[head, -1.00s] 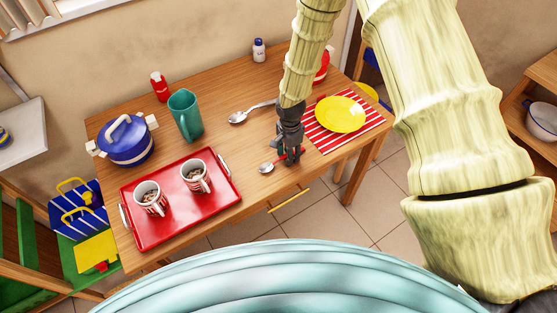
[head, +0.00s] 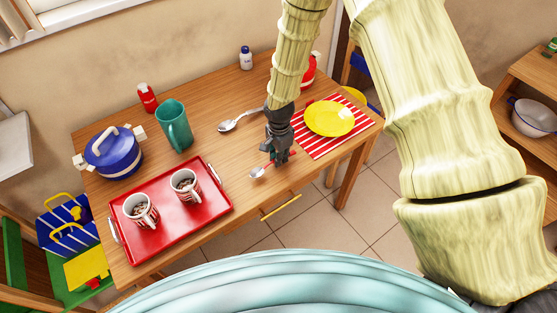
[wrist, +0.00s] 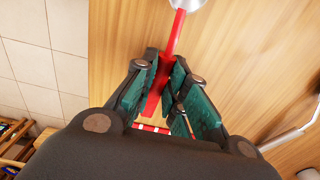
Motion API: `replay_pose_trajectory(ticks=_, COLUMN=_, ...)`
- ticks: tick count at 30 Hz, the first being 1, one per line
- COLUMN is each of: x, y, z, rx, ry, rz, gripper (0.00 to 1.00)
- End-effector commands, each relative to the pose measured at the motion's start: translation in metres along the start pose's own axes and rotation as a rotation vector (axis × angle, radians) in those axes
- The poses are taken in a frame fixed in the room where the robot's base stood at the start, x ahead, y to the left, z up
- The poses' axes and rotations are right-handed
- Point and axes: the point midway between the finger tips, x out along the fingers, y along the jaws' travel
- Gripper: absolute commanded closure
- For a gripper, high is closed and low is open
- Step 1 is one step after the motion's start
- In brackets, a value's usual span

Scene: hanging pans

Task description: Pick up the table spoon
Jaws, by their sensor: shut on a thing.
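A table spoon with a red handle and a silver bowl (head: 257,172) is at the table's front edge, between the red tray and the striped mat. My gripper (head: 279,156) is around its handle from above. In the wrist view the red handle (wrist: 175,38) runs between the teal-padded fingers of my gripper (wrist: 167,92), which are shut on it. The silver bowl (wrist: 187,4) sticks out past the fingers at the top edge, partly cut off. I cannot tell whether the spoon clears the tabletop.
A larger all-silver spoon (head: 240,120) lies behind my gripper. A red tray (head: 165,236) with two striped mugs is at left. A yellow plate (head: 329,118) on a striped mat (head: 309,147) is at right. A blue pot (head: 113,153) and teal pitcher (head: 175,127) stand behind the tray.

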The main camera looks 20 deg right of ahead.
Motion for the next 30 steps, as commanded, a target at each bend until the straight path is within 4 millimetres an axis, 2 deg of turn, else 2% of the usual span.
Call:
replay_pose_trajectory(ticks=6, x=-0.02, y=-0.001, z=0.0, rx=0.001, ry=0.001, rz=-0.002, gripper=1.0)
replay_pose_trajectory(ticks=21, x=-0.028, y=0.105, z=0.039, rx=0.0, ry=0.001, rz=0.001, gripper=1.0)
replay_pose_trajectory(ticks=27, x=-0.032, y=0.134, z=0.051, rx=-0.001, ry=0.0, rz=0.001, gripper=1.0)
replay_pose_trajectory(ticks=30, x=-0.034, y=0.142, z=0.054, rx=0.001, ry=0.0, rz=0.0, gripper=1.0)
